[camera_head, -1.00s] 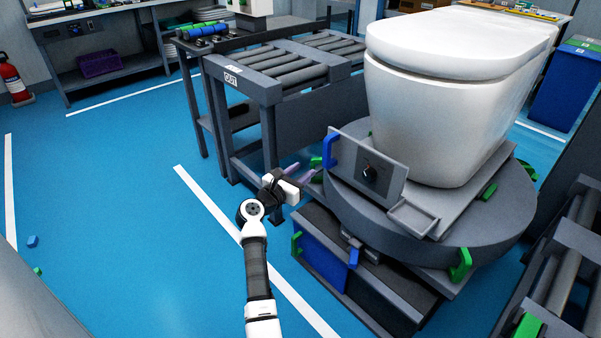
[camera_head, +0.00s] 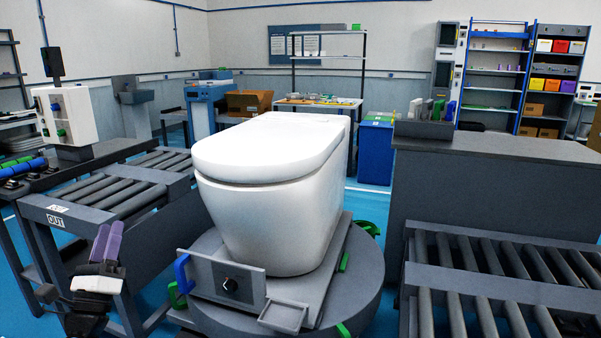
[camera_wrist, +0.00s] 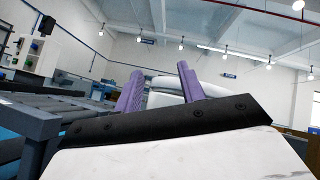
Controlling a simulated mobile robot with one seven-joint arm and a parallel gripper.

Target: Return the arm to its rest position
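My gripper (camera_head: 109,230) is at the lower left of the head view, with its two purple fingers pointing up. In the wrist view the gripper (camera_wrist: 160,72) shows its fingers apart, with nothing between them. The gripper stands in front of the OUT roller conveyor and left of the turntable, as seen from the head. The wrist camera looks up toward the ceiling and the far wall. Most of my arm is below the head view.
A white toilet (camera_head: 262,215) sits on a round grey turntable (camera_head: 362,285) with a small control panel (camera_head: 228,282). The OUT conveyor (camera_head: 110,200) is at left, close behind my gripper. Another roller conveyor (camera_head: 500,285) and a grey counter (camera_head: 480,185) are at right.

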